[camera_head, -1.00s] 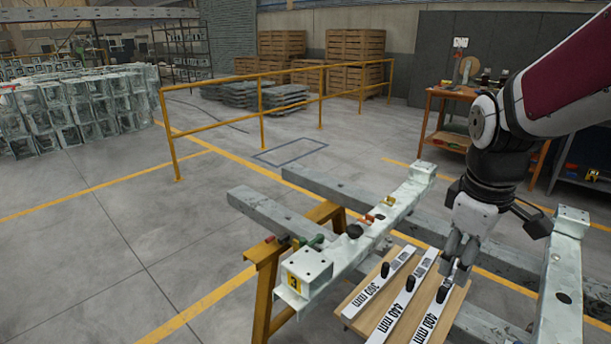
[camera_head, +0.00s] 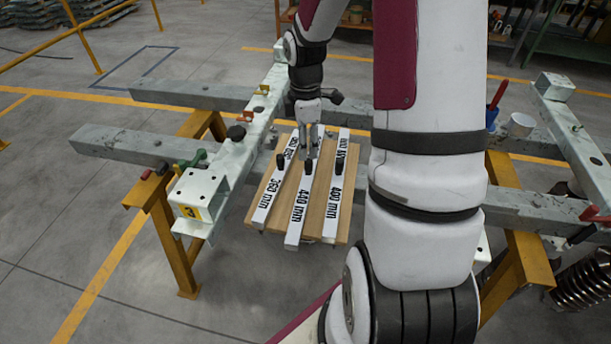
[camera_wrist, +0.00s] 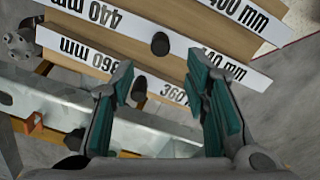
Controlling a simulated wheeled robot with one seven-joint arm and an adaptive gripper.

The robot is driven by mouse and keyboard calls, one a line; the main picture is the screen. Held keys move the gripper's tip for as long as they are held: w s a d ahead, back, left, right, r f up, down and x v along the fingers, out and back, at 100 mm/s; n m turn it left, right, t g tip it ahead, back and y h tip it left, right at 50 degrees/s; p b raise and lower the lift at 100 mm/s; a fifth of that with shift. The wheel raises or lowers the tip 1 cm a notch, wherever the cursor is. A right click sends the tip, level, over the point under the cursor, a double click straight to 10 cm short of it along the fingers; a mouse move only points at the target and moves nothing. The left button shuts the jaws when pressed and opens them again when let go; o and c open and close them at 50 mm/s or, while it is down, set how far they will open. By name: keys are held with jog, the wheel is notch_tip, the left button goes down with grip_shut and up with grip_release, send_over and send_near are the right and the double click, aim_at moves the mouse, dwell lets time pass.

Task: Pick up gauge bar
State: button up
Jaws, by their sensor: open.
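Three white gauge bars with black knobs lie side by side on a wooden board (camera_head: 321,192). In the head view the 360 mm bar (camera_head: 266,203) is left, the 440 mm bar (camera_head: 301,208) in the middle and the 400 mm bar (camera_head: 335,194) right. My gripper (camera_head: 308,154) appears over the middle bar, close to its knob. In the wrist view my gripper (camera_wrist: 164,78) is open and empty. The 360 mm bar's knob (camera_wrist: 139,88) shows beside the left finger. The 440 mm bar's knob (camera_wrist: 160,43) shows beyond the fingertips. Height above the bars is unclear.
The board sits among grey beams (camera_head: 125,145) on yellow trestles (camera_head: 173,240). A pale steel crosspiece (camera_head: 232,160) with clamps stands left of the board. My arm hides part of the right side.

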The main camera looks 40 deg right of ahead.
aim_at(309, 160)
jog(key=f, duration=0.5)
jog(key=f+b, duration=0.1)
jog(key=f, duration=0.1)
jog(key=shift+s+d+f, duration=0.2)
jog(key=shift+s+d, duration=0.05)
jog(key=shift+d, duration=0.1)
grip_shut()
